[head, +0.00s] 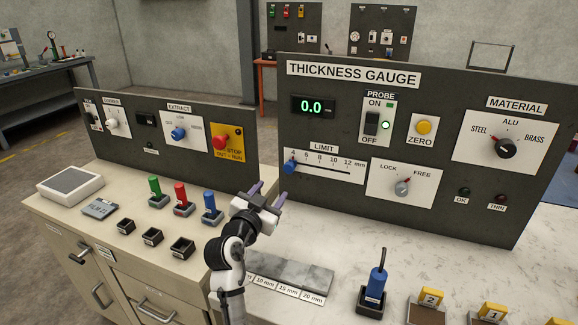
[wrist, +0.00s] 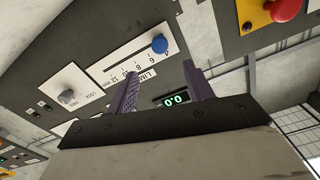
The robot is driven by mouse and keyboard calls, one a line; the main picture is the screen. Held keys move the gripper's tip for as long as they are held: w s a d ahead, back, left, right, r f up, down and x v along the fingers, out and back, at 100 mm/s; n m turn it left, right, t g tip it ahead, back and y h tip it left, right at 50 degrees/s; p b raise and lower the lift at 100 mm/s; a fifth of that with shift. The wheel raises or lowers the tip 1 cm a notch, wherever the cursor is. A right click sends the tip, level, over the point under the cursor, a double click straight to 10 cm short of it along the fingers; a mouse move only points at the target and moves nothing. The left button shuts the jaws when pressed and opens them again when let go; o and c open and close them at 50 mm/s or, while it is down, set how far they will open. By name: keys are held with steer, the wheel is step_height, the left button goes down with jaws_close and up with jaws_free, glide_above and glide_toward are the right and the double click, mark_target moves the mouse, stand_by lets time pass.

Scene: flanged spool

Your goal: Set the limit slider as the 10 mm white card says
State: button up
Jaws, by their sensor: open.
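The limit slider is a blue knob (head: 290,167) at the left end of the LIMIT scale (head: 325,166), near the 4 mark. In the wrist view the blue knob (wrist: 159,44) shows just beyond and between my fingertips. My gripper (head: 269,191) is open and empty, in front of the panel and a little left of and below the knob. Its two purple fingers also show in the wrist view (wrist: 160,70), apart from the knob. A white card reading 10 mm (head: 265,282) lies on the bench before a grey slab, beside 15 mm and 20 mm cards.
A grey LOCK/FREE knob (head: 402,187) sits right of the slider; I cannot tell its setting surely. The display (head: 312,106) reads 0.0. A blue-handled tool (head: 377,285) stands in a black holder on the bench. Colored handles (head: 182,198) stand to the left.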

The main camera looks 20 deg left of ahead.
mark_target(288, 170)
steer(key=w+p, duration=0.1)
steer(key=w, duration=0.3)
steer(key=w+p, duration=0.2)
steer(key=w, duration=0.3)
steer(key=w+p, duration=0.2)
steer(key=w, duration=0.2)
steer(key=shift+w+d, duration=0.2)
steer(key=shift+d, duration=0.1)
jaws_close()
